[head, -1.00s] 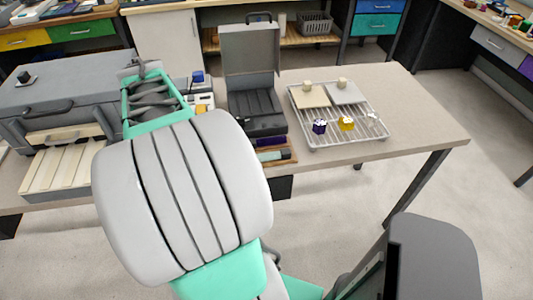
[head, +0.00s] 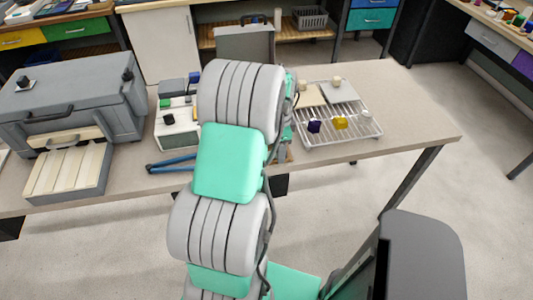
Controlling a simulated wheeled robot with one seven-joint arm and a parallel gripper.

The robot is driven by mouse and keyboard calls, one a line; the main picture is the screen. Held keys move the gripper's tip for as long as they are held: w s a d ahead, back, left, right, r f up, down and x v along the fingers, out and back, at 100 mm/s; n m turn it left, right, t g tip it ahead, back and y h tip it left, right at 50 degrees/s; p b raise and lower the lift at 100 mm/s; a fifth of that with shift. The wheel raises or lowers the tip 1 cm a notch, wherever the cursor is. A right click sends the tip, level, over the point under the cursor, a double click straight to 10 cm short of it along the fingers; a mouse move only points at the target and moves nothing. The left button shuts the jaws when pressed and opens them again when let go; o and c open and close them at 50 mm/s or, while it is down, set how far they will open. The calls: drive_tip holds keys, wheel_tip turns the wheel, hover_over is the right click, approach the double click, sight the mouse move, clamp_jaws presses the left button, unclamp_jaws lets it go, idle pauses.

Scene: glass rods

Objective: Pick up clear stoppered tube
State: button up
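I cannot make out a clear stoppered tube for certain in the head view. A wire rack (head: 335,132) on the right part of the table bears a dark purple piece (head: 314,126), a yellow piece (head: 340,123), a small whitish piece (head: 365,120) and two pale flat pieces with knobs. The whitish piece is too small to identify. My arm reaches over the table, with its far end just left of the rack. My gripper is hidden behind my own arm, so its fingers do not show.
A large grey case (head: 70,90), a cream slatted box (head: 68,172), a white device (head: 178,125) and blue-handled pliers (head: 168,164) lie to the left. The table's right end is clear.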

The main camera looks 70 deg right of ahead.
clamp_jaws()
idle(0.5)
